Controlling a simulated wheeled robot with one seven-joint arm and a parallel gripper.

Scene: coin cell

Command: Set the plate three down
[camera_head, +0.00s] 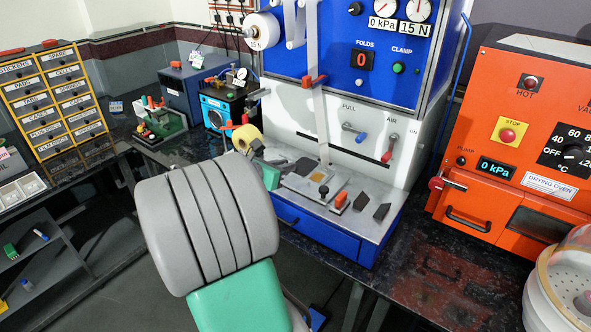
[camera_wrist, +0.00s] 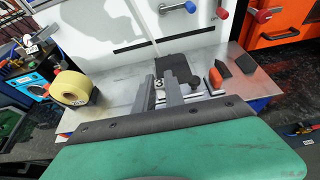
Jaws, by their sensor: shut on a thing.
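Plate three is a dark grey plate (camera_wrist: 178,66) in the wrist view, with a white label reading 3 at its near end. My gripper (camera_wrist: 164,80) is shut on it at the labelled end, a finger on each side. The plate is over the metal bed (camera_wrist: 118,98) of the blue machine; I cannot tell whether it touches the bed. In the head view my arm stands in front, and the held plate and fingertips cannot be made out clearly.
A yellow tape roll (camera_head: 247,138) is left of the bed (camera_head: 357,190). An orange-handled part (camera_head: 341,201) and dark wedge-shaped pieces (camera_head: 382,212) lie on its right. The machine's upright panel (camera_head: 345,120) with levers rises behind. The orange drying oven (camera_head: 520,130) is further right.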

